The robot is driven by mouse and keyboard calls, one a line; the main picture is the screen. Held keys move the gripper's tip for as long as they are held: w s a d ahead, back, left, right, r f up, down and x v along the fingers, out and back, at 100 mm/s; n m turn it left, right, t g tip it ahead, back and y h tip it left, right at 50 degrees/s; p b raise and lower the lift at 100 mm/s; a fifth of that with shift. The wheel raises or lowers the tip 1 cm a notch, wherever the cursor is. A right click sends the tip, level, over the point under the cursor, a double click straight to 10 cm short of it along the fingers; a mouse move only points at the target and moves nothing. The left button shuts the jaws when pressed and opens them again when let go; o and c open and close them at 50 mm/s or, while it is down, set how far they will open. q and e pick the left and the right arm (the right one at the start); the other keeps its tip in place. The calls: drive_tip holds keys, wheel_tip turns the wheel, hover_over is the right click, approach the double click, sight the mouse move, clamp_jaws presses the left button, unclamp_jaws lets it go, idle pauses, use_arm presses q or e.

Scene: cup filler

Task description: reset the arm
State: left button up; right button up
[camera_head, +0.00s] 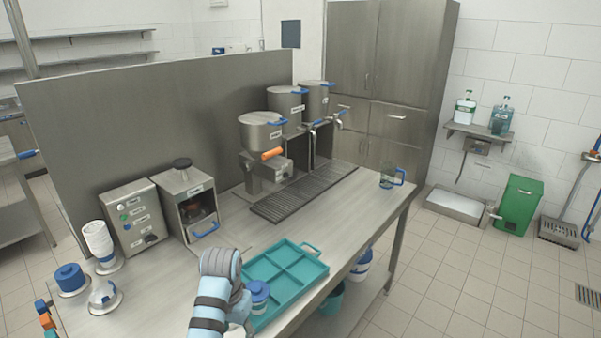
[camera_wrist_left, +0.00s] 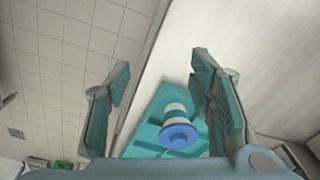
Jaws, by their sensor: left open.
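My left arm comes in from the bottom of the head view, its gripper mostly hidden behind its own wrist. In the left wrist view my left gripper (camera_wrist_left: 160,85) is open, with nothing held between its teal-padded fingers. A white cup with a blue lid (camera_wrist_left: 178,134) shows between the fingers in that view, upright on the teal tray (camera_wrist_left: 150,112). In the head view the lidded cup (camera_head: 258,292) stands at the near end of the divided tray (camera_head: 304,272), just right of my left wrist. My right gripper is not in view.
A steel box with knobs (camera_head: 134,218) and a sealing machine (camera_head: 190,200) stand behind the arm. Stacked white cups (camera_head: 97,239), blue lids (camera_head: 70,277) and a clear dome (camera_head: 104,296) are at left. Dispensers (camera_head: 263,131) stand behind a drip grate (camera_head: 300,192); a jug (camera_head: 388,177) is at far right.

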use_arm(q)
drive_tip(key=s+a+f+n+t, duration=0.1)
drive_tip(key=s+a+f, duration=0.35)
drive_tip(key=s, duration=0.25)
drive_tip(key=s+a+f+n+t, duration=0.1)
drive_tip(key=s+a+f, duration=0.2)
drive_tip(key=s+f, duration=0.25)
drive_tip(key=s+a+r+t, duration=0.1)
drive_tip(key=s+r, duration=0.1)
drive_tip(key=s, duration=0.5)
drive_tip(key=s+a+r, duration=0.1)
drive_tip(key=s+r, duration=0.1)
drive_tip(key=s, duration=0.6)
wheel_tip(320, 180, down, 24)
drive_tip(key=s+a+n+g+b, duration=0.1)
drive_tip(key=s+a+b, duration=0.1)
drive_tip(key=b, duration=0.1)
drive_tip(key=s+f+g+b, duration=0.1)
drive_tip(key=s+f+b, duration=0.1)
drive_tip(key=s+f, duration=1.1)
drive_tip(key=shift+s+a+f+y+b, duration=0.25)
drive_tip(key=shift+a+f+y+b, duration=0.1)
drive_tip(key=shift+a+f, duration=0.1)
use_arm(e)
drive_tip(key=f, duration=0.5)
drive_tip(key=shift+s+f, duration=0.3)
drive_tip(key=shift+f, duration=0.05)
